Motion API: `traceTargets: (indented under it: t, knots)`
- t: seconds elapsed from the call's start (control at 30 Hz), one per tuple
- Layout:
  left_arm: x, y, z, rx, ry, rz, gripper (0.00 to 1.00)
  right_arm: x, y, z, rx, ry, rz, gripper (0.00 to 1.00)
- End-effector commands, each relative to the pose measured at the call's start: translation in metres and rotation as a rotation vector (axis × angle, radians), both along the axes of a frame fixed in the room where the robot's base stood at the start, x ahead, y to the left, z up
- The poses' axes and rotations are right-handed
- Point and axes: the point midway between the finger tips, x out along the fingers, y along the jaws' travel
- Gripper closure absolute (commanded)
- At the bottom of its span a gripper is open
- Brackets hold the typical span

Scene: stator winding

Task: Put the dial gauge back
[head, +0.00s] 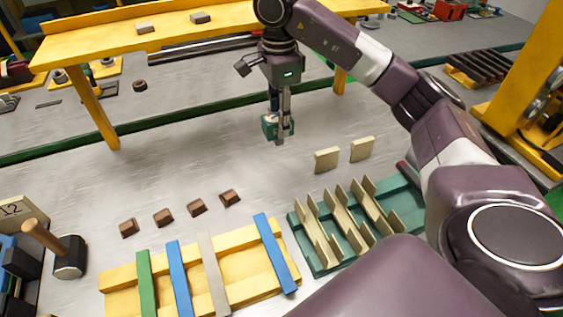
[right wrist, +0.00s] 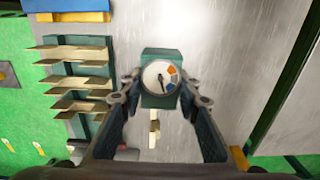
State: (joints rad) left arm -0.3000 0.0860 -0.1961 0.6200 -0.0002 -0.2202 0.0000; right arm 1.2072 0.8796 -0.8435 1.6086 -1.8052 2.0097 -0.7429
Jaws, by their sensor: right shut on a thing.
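The dial gauge (right wrist: 160,78) is a teal block with a round white face, coloured segments and a dark needle. My right gripper (right wrist: 160,98) is shut on it, one finger on each side, in the right wrist view. In the head view the dial gauge (head: 270,127) hangs below my right gripper (head: 280,128) over the grey table, in front of the yellow shelf. It seems to be held above the surface. My left gripper does not show in either view.
A green rack (head: 313,262) with cream plates stands at front right, two cream blocks (head: 327,159) behind it. A yellow frame (head: 122,278) with coloured bars, several brown blocks (head: 197,207) and a hammer (head: 68,258) are at left. The yellow shelf (head: 110,45) spans the back. The middle table is clear.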

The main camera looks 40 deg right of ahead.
Motion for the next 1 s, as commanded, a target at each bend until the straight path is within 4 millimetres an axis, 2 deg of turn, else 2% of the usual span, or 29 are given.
traceTargets:
  t: [0.03, 0.1, 0.33, 0.57, 0.8, 1.0]
  knots:
    - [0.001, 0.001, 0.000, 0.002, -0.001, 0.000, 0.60, -0.001, 0.000, -0.015, 0.001, 0.006, 0.000, 0.94]
    - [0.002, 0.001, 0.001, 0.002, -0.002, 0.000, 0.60, -0.002, 0.000, -0.033, 0.000, 0.006, 0.001, 0.94]
    - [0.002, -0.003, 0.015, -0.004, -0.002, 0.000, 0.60, -0.001, 0.000, -0.081, 0.000, 0.004, 0.000, 0.94]
    - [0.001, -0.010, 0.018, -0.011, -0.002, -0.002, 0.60, 0.000, 0.000, -0.104, 0.000, 0.002, 0.000, 0.94]
    - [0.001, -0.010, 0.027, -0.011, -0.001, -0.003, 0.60, 0.000, 0.000, -0.137, 0.001, 0.001, -0.001, 0.94]
    - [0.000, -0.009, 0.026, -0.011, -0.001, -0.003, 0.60, 0.000, 0.000, -0.142, 0.000, -0.002, 0.000, 0.94]
